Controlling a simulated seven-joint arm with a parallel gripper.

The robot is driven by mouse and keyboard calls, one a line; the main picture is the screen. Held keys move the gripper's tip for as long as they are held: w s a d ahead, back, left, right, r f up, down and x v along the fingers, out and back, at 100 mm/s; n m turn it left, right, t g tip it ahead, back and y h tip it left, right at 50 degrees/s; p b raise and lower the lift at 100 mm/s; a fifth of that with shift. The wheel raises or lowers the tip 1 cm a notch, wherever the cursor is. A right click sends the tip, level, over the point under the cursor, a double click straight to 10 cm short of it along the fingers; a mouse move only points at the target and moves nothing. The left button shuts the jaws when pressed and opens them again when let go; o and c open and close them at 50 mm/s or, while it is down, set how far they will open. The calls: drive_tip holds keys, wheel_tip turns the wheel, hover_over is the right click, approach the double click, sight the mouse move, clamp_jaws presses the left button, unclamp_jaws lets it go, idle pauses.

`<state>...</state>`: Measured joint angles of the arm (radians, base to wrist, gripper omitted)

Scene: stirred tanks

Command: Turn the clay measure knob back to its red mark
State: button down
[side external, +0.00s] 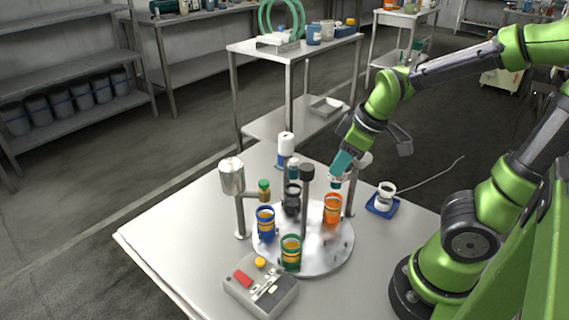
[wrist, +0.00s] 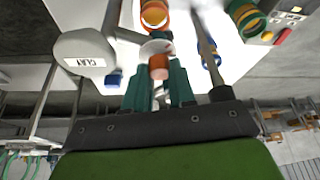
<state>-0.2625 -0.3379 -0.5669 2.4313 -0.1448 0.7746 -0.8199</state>
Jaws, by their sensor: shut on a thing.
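In the wrist view, an orange-brown knob (wrist: 158,67) with a pale disc behind it sits between the two teal fingertips of my gripper (wrist: 158,75), which is shut on it. A grey rounded vessel (wrist: 82,42) with a white CLAY label is just left of the knob. In the side view my gripper (side external: 337,181) is above the back right of the round plate, and the clay vessel (side external: 364,160) is partly hidden behind it.
The round plate (side external: 262,262) carries orange (side external: 333,208), blue (side external: 266,223), green (side external: 291,252) and black (side external: 292,199) ringed tanks. A dark-topped post (side external: 306,172) stands near my gripper. A metal vessel (side external: 232,177) stands left, a control box (side external: 260,287) in front, a blue scale (side external: 383,205) right.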

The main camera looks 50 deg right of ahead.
drive_tip(key=n+y, duration=0.1)
drive_tip(key=n, duration=0.1)
drive_tip(key=n+g+y, duration=0.1)
drive_tip(key=n, duration=0.2)
drive_tip(key=shift+w+d+n, duration=0.1)
drive_tip(key=shift+d+n, duration=0.05)
drive_tip(key=shift+n, duration=0.15)
idle(0.4)
drive_tip(key=c, duration=0.9)
unclamp_jaws()
drive_tip(key=shift+c, duration=0.2)
drive_tip(key=v, duration=1.7)
drive_tip(key=shift+w, duration=0.15)
